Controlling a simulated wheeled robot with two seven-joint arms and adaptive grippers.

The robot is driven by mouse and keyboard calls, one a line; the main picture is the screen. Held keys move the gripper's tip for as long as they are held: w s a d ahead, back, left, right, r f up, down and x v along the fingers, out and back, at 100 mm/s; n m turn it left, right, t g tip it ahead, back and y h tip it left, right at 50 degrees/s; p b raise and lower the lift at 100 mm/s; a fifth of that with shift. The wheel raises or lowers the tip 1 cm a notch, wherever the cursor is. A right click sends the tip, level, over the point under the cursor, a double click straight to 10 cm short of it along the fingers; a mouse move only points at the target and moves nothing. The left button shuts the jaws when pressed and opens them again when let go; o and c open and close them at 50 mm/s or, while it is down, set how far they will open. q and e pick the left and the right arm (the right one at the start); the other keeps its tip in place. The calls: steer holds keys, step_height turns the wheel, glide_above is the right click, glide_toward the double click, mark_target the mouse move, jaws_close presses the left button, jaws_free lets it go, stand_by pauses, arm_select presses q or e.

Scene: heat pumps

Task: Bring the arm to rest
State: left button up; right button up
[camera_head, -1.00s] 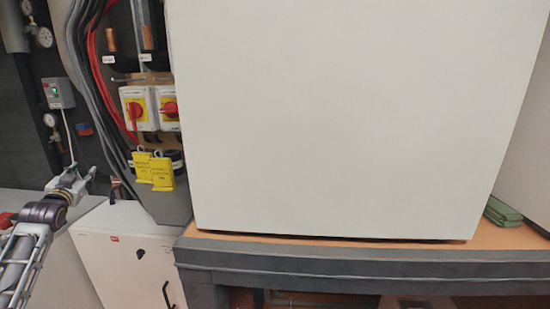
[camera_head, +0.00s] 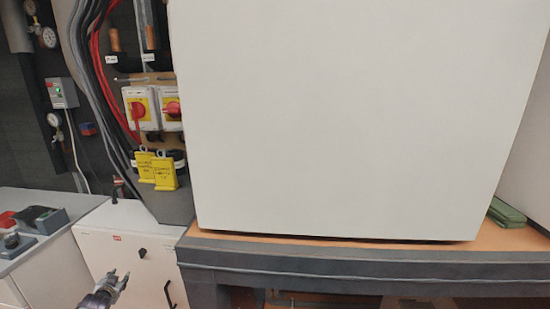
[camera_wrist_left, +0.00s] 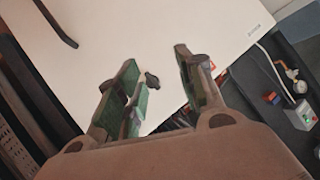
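My left gripper (camera_head: 118,280) is low in the head view, in front of the white cabinet (camera_head: 100,245) with a black knob and handle. In the left wrist view the two fingers of the left gripper (camera_wrist_left: 160,85) stand apart with nothing between them touching both. The cabinet's white face and its black knob (camera_wrist_left: 152,80) show beyond the fingers. My left arm is mostly below the head view's lower edge. My right gripper is in neither view.
A large white unit (camera_head: 350,120) stands on a grey-edged bench (camera_head: 330,262). Two red and yellow switches (camera_head: 138,108) and yellow tags (camera_head: 163,174) are on the wall panel. A grey control box (camera_head: 42,220) is at left.

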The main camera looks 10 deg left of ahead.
arm_select(q)
steer(key=s+d+f+m+g+h, duration=0.1)
steer(key=s+d+f+g, duration=0.1)
steer(key=s+d+f, duration=0.7)
steer(key=s+d+f+g+h, duration=0.1)
steer(key=s+d+f+g, duration=0.3)
steer(key=f, duration=0.9)
steer(key=s+d+f+m+t+h, duration=0.1)
steer(key=s+d+f, duration=0.4)
steer(key=s+f, duration=0.45)
steer(key=s+d+f+g+h, duration=0.1)
steer(key=s+d+f, duration=0.3)
steer(key=s+d, duration=0.4)
steer(key=s+d+f+m+g+h, duration=0.1)
steer(key=s+d+f+g, duration=0.1)
steer(key=s+d+f, duration=0.3)
steer(key=s+d+f+g+h, duration=0.1)
steer(key=s+d+f, duration=0.4)
steer(key=s+d, duration=0.8)
steer(key=d+h, duration=0.1)
steer(key=d, duration=0.3)
steer(key=shift+f+m+g, duration=0.25)
steer(key=shift+m+g, duration=0.05)
steer(key=shift+w+d, duration=0.1)
